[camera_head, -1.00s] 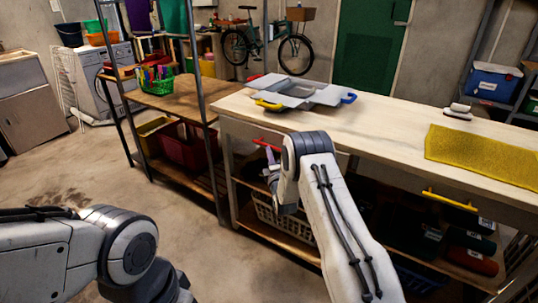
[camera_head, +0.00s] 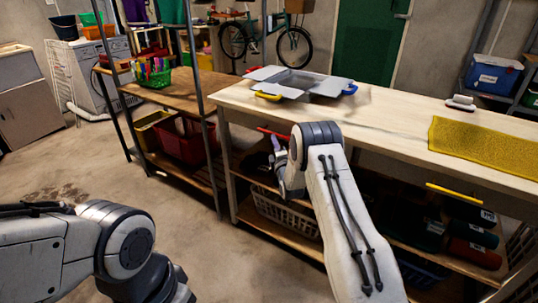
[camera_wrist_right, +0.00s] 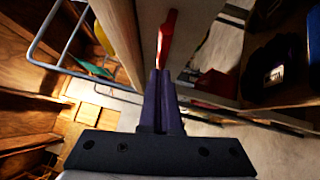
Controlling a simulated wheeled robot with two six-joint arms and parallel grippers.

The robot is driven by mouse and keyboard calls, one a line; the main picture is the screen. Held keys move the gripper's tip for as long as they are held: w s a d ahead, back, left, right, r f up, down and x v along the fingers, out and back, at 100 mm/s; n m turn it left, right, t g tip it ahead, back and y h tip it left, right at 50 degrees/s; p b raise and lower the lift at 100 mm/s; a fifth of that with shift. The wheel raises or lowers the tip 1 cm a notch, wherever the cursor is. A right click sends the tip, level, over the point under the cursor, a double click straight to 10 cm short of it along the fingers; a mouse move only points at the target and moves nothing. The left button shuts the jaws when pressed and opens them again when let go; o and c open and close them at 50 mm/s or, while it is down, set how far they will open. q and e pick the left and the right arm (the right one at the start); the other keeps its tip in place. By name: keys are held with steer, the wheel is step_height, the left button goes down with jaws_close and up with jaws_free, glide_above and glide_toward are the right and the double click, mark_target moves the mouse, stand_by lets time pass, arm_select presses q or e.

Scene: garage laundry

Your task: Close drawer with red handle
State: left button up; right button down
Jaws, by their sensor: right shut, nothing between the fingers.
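The red handle (camera_head: 273,132) is on the front of the pale workbench, near its left end, partly hidden behind my right arm. In the right wrist view the red handle (camera_wrist_right: 166,38) lies straight ahead of the fingertips, on a pale drawer front. My right gripper (camera_head: 276,148) is shut and empty, just below the handle in the head view. Its dark purple fingers (camera_wrist_right: 160,75) show close to the handle; I cannot tell whether they touch it. How far the drawer stands out is unclear. My left arm shows at lower left, its gripper out of view.
A white basket (camera_head: 285,212) is on the lower shelf. Free floor (camera_head: 190,225) lies at left.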

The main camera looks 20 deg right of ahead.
steer(key=s+a+f, duration=0.2)
steer(key=s+a, duration=0.3)
steer(key=s, duration=0.7)
steer(key=a+r+m+g+y, duration=0.3)
steer(key=a+g+y, duration=0.15)
steer(key=a, duration=0.85)
steer(key=s+a+r+m+g, duration=0.25)
steer(key=s+a+g, duration=0.45)
steer(key=s, duration=0.4)
steer(key=s+a+r+m+g, duration=0.1)
steer(key=s+a+m+g, duration=0.25)
steer(key=s, duration=1.25)
steer(key=s+d+r+m+g, duration=0.1)
steer(key=s+g, duration=0.1)
steer(key=s, duration=0.5)
steer(key=s+d+r+m+g, duration=0.1)
steer(key=s+d+g, duration=0.1)
steer(key=s, duration=0.6)
arm_select(q)
step_height(320, 180, up, 19)
steer(key=p, duration=1.9)
steer(key=shift+s+d+r, duration=0.15)
steer(key=shift+s+r, duration=0.05)
steer(key=shift+s, duration=0.1)
arm_select(e)
step_height(320, 180, up, 19)
steer(key=h, duration=0.1)
steer(key=shift+s+d, duration=0.15)
steer(key=shift+s, duration=0.15)
